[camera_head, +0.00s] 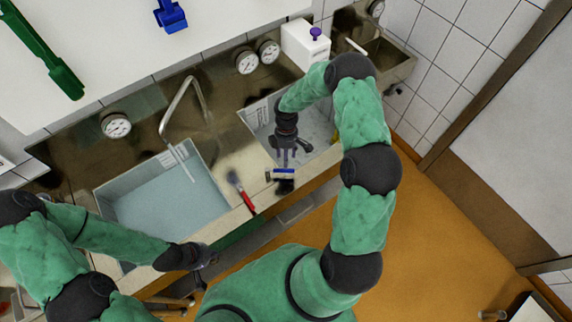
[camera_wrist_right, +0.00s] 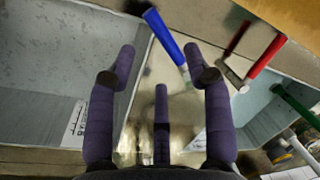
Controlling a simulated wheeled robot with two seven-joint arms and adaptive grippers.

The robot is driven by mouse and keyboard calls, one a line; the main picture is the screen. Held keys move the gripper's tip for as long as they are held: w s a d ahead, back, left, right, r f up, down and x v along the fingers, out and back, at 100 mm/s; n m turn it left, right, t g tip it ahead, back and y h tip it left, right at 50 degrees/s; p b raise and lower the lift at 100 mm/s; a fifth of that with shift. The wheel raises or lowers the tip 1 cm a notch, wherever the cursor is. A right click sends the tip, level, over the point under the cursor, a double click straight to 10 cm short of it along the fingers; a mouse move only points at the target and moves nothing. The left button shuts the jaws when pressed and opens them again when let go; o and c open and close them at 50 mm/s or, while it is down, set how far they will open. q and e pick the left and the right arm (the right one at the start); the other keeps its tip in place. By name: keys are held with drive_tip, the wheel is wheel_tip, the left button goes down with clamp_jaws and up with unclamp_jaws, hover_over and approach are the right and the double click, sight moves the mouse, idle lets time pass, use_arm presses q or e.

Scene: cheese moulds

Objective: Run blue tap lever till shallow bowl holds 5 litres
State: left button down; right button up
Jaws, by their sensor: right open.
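A blue lever (camera_head: 284,171) with a pale end lies by the counter's front edge between two basins. In the right wrist view the blue lever (camera_wrist_right: 166,37) is just beyond my fingertips, apart from them. My right gripper (camera_head: 291,152) points down over the right basin's front edge; its fingers (camera_wrist_right: 163,76) are open and empty. My left gripper (camera_head: 203,256) is low, in front of the left basin; its fingers are too dark and small to read. The left basin (camera_head: 110,192) holds pale blue water; the right basin (camera_head: 250,121) looks grey inside. I cannot tell which is the shallow bowl.
A red-handled piece (camera_head: 247,201) lies left of the blue lever. A curved metal spout (camera_head: 187,92) stands over the left basin. Round dials (camera_head: 117,125) line the back. A white box (camera_head: 304,44) with a purple knob stands behind.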

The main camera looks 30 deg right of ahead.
wheel_tip(320, 180, down, 6)
drive_tip(key=s, duration=0.1)
drive_tip(key=shift+a+p, duration=0.3)
drive_tip(key=shift+p, duration=0.15)
drive_tip(key=shift+f, duration=0.1)
clamp_jaws()
